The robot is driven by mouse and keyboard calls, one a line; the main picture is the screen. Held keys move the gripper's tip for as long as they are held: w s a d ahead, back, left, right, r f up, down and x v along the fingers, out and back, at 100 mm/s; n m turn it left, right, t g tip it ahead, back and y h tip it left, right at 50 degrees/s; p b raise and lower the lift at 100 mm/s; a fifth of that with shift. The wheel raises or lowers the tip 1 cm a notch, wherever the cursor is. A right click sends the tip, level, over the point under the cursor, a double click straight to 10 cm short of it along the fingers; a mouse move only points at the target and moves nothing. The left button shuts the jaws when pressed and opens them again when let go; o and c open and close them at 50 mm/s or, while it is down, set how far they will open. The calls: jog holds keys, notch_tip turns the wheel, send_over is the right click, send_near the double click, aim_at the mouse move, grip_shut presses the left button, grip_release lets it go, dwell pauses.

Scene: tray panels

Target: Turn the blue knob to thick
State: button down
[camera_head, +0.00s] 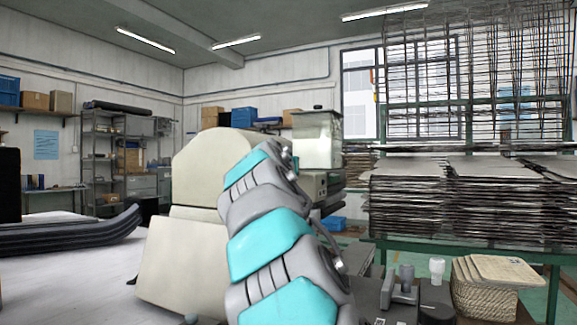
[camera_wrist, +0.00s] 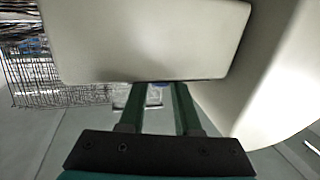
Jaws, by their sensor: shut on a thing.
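My gripper (camera_wrist: 160,86) shows in the wrist view as two green fingers reaching up to the lower edge of a cream machine cover. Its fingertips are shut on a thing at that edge. The knob's pointer and any thick or thin marking are hidden. In the head view my grey and turquoise arm reaches toward the cream machine (camera_head: 190,255); it hides my gripper and the knob there.
A large cream cover (camera_wrist: 150,40) lies right over the fingertips, with a curved cream wall (camera_wrist: 275,75) to their right. In the head view, stacked trays (camera_head: 410,205) stand on a green table at right, near a woven basket (camera_head: 480,300). Dark curved rails (camera_head: 75,240) lie at left.

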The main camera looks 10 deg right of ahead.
dwell(0.3)
jog(key=c, duration=0.6)
grip_release()
jog(key=b+v, duration=0.1)
jog(key=v, duration=0.6)
jog(key=shift+s+a, duration=0.2)
jog(key=shift+s, duration=0.15)
